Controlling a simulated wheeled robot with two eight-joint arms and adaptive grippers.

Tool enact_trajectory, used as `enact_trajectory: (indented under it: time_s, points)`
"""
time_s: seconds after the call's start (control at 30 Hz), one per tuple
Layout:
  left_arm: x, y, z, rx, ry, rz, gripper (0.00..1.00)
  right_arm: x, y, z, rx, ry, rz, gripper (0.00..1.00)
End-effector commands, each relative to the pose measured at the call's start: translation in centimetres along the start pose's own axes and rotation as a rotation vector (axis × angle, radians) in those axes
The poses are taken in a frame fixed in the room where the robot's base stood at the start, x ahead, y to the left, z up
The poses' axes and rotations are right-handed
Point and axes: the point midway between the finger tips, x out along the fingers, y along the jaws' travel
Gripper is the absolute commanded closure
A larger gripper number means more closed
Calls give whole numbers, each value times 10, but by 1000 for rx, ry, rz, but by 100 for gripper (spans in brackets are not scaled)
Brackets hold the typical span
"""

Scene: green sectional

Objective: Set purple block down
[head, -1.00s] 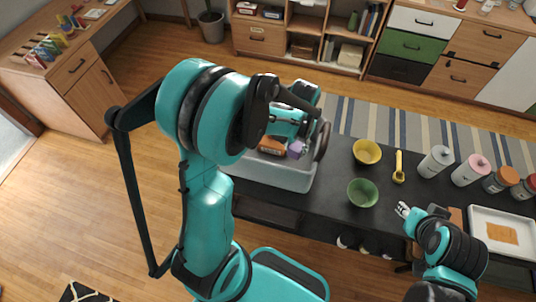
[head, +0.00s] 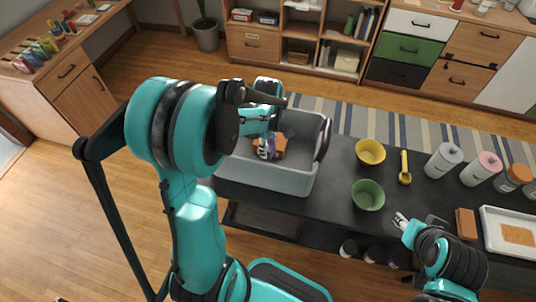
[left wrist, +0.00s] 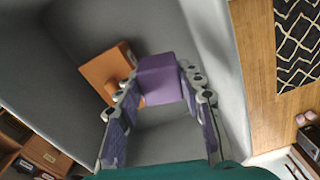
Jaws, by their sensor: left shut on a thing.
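The purple block (left wrist: 162,80) is between the two fingers of my left gripper (left wrist: 160,92) in the left wrist view. My left gripper is shut on it, inside the grey bin (head: 268,182). In the head view the left gripper (head: 264,151) partly hides the purple block (head: 272,151). I cannot tell whether the block touches the bin floor. An orange-brown block (left wrist: 103,68) lies in the bin close beside the purple block. My right gripper (head: 400,219) is over the table's front edge; its fingers are too small to judge.
The bin stands on the dark table (head: 335,195). The bin walls surround my left gripper.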

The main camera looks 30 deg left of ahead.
Motion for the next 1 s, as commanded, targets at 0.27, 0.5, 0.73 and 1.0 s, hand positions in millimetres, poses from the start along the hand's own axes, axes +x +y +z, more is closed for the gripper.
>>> enact_trajectory:
  time_s: [0.27, 0.5, 0.73, 1.0]
  points:
    - [17, -3, -14, -247, 0, 0, 91, 2, 0, 2, 0, 0, 0, 60]
    - [59, -3, -14, -248, 0, 0, 91, 17, 0, 12, 0, 0, 0, 60]
    - [81, -3, -14, -246, 0, 0, 91, 24, 0, 17, 0, 0, 0, 60]
    - [100, -3, -14, -246, 0, 0, 91, 29, 0, 21, 0, 0, 0, 60]
